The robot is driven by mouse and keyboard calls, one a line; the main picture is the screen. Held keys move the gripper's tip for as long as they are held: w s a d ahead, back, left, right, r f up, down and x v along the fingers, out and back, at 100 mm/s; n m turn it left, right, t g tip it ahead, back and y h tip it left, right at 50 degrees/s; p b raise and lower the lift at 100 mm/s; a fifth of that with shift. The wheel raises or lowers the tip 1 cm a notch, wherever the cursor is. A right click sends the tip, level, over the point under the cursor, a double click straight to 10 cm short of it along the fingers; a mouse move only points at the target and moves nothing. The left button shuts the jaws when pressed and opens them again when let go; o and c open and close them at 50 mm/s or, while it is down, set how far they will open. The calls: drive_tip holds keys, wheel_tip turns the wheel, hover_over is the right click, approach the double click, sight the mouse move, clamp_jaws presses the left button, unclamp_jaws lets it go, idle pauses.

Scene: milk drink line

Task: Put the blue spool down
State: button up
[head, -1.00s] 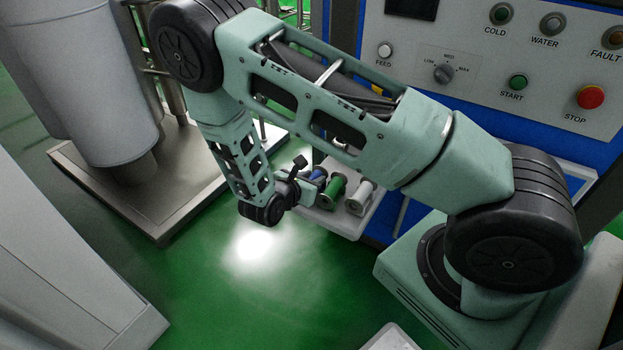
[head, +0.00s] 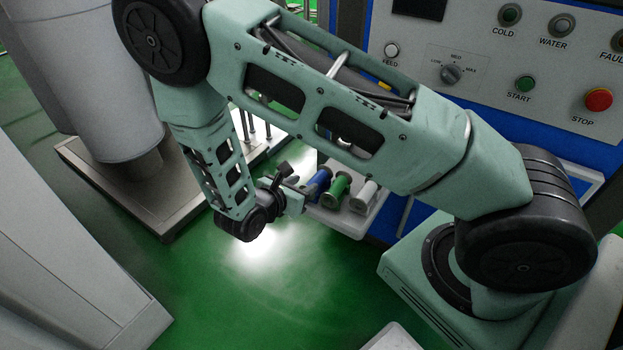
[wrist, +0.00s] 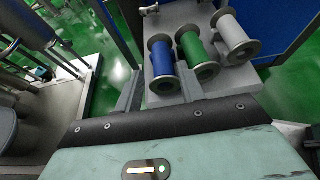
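The blue spool (head: 318,181) lies on its side on a light grey shelf (head: 345,223), at the left of a row of spools. In the wrist view the blue spool (wrist: 160,62) is just ahead of my gripper (wrist: 159,88), and its near flange shows between the finger directions. My gripper is open, with one finger on each side and a gap to the spool. In the head view my gripper (head: 298,196) is at the left end of the shelf, beside the blue spool and apart from it.
A green spool (head: 336,190) lies close to the right of the blue one, then a white-grey spool (head: 364,197). A control panel (head: 480,75) stands behind. A machine on a metal base (head: 105,185) stands left. Green floor (head: 270,300) in front is clear.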

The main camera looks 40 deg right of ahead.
drive_tip(key=s+a+r+m+g+y, duration=0.4)
drive_tip(key=s+a+r+m+y, duration=0.8)
drive_tip(key=s+a+r, duration=0.5)
drive_tip(key=s+r+m, duration=0.1)
drive_tip(key=s+r, duration=0.1)
drive_tip(key=s, duration=0.2)
drive_tip(key=shift+r+m+g+y, duration=0.3)
drive_tip(key=shift+r+m+g, duration=0.1)
drive_tip(key=shift+o, duration=0.2)
drive_tip(key=shift+s+a+r+y, duration=0.25)
drive_tip(key=shift+s+a+y, duration=0.05)
drive_tip(key=shift+s+a, duration=0.1)
drive_tip(key=n+t+h+b, duration=0.2)
drive_tip(key=n+t+h, duration=0.3)
drive_tip(key=n+h, duration=0.85)
approach(316, 178)
drive_tip(key=shift+b+x, duration=1.55)
drive_tip(key=shift+x, duration=2.35)
clamp_jaws()
wheel_tip(316, 178, up, 10)
drive_tip(key=p, duration=0.2)
